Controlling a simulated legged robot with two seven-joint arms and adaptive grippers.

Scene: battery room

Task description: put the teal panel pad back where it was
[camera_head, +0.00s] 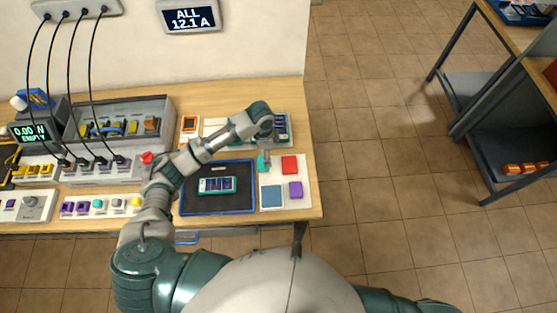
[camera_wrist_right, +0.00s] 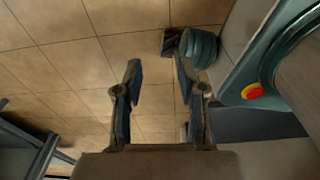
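A white board (camera_head: 305,180) lies near the right end of the table. A small teal pad (camera_head: 262,166) is at its far left corner, partly hidden by my left gripper. A red pad (camera_head: 290,165), a blue-grey pad (camera_head: 271,196) and a purple pad (camera_head: 295,189) lie on the same board. My left gripper (camera_head: 266,158) points down at the teal pad; its fingers are too small to tell whether they hold it. My right gripper (camera_wrist_right: 159,78) is open and empty, with only floor visible between its fingers.
A dark tray (camera_head: 240,202) with a blue rim holds a teal-framed device (camera_head: 217,185), left of the board. An orange-framed piece (camera_head: 189,124) lies behind. Black cables (camera_head: 92,90) hang at the left. A dark shelf table (camera_head: 470,90) stands at the right, across open floor.

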